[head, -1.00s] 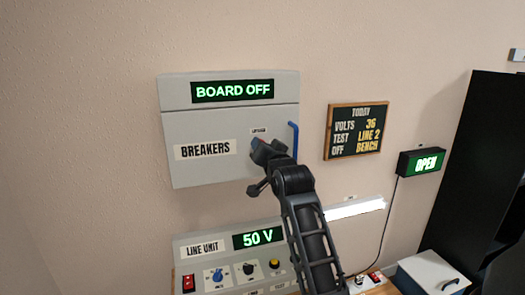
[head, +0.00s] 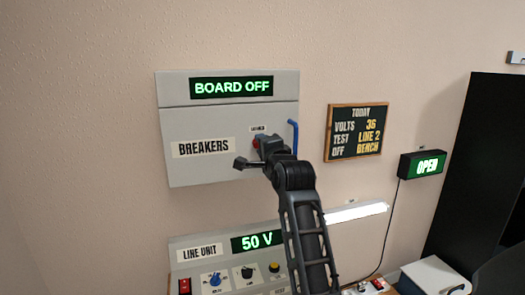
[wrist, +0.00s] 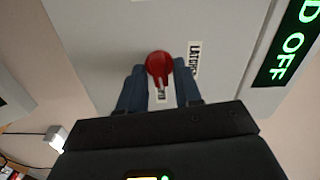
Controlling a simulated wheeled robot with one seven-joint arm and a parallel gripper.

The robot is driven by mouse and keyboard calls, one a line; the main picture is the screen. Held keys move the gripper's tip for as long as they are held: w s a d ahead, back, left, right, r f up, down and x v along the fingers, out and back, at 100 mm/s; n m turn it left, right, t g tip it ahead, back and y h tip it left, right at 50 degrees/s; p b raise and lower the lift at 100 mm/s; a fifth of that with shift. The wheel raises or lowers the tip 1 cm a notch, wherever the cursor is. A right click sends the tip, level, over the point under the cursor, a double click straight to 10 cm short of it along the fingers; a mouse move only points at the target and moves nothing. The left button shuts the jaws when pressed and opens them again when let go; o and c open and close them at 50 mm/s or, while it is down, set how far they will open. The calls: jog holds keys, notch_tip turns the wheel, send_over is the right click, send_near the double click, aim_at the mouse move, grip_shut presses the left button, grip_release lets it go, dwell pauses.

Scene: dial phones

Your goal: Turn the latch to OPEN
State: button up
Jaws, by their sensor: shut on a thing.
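The latch is a red knob (wrist: 158,65) on the front of the grey breaker cabinet (head: 182,120). It shows in the wrist view between my two blue-grey fingers, and only a small red part of the latch (head: 256,140) shows in the head view. My gripper (head: 263,143) is shut on the latch, with one finger on each side. It also shows in the wrist view (wrist: 160,82). A label beside the knob (wrist: 193,58) is partly readable as "LATCH". A second small label sits partly hidden between the fingers. The cabinet display (head: 231,87) reads BOARD OFF.
A blue handle (head: 293,137) stands out just right of my gripper. Below, the line unit (head: 198,252) reads 50 V and has several knobs. A TODAY board (head: 356,131) and a green OPEN sign (head: 423,165) hang to the right. The wall left of the cabinet is clear.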

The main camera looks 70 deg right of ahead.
jog(key=shift+f+m, duration=0.1)
jog(key=shift+m, duration=0.5)
jog(key=shift+m+b, duration=0.3)
jog(key=o, duration=0.7)
jog(key=shift+o, duration=0.2)
jog(key=v, duration=0.7)
jog(key=shift+s+a+b, duration=0.25)
jog(key=shift+s+b, duration=0.05)
jog(key=shift+b, duration=0.1)
